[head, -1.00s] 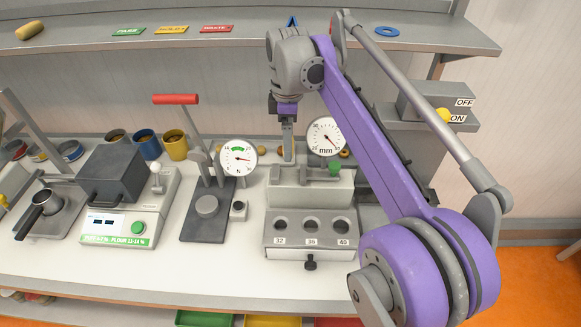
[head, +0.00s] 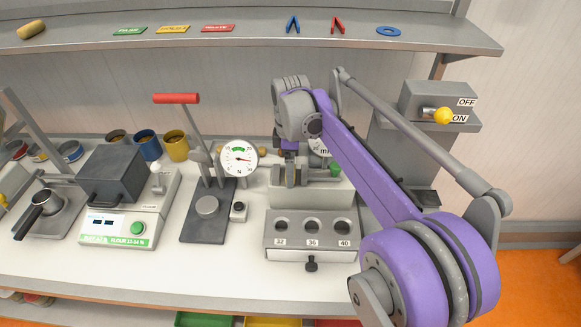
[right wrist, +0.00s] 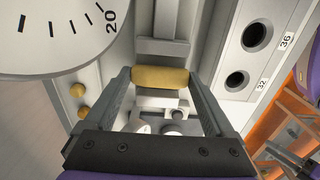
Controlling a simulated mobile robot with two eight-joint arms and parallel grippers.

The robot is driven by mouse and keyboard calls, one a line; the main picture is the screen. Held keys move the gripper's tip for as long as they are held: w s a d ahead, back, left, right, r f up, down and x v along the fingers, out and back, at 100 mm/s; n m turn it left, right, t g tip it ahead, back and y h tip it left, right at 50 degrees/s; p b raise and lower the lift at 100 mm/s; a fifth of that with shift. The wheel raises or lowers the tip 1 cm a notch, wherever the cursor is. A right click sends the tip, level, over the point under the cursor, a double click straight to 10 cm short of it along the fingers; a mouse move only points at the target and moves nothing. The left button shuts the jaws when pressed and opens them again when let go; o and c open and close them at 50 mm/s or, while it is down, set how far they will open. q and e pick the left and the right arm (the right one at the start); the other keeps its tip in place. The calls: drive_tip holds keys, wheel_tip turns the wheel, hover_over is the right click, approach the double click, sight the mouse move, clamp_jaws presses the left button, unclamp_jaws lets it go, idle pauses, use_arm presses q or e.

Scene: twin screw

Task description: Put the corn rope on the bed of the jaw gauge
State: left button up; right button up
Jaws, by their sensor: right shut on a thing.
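The corn rope (right wrist: 160,76) is a short yellow cylinder in the right wrist view, lying crosswise between the two fingers of my right gripper (right wrist: 160,82). The fingers are shut on it, one at each end. In that view the rope cannot be made out. Whether the rope touches the bed cannot be told.
A press with a red handle (head: 176,98) and an N dial (head: 239,157) stands left of the gauge. Further left is a scale with a dark box (head: 112,174). A switch box (head: 438,101) is at the right. The front strip of the bench is clear.

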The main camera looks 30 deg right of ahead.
drive_tip(key=shift+f, duration=0.15)
drive_tip(key=o, duration=0.6)
drive_tip(key=shift+r, duration=0.3)
wheel_tip(320, 180, up, 12)
drive_tip(key=p, duration=0.1)
drive_tip(key=shift+f, duration=0.15)
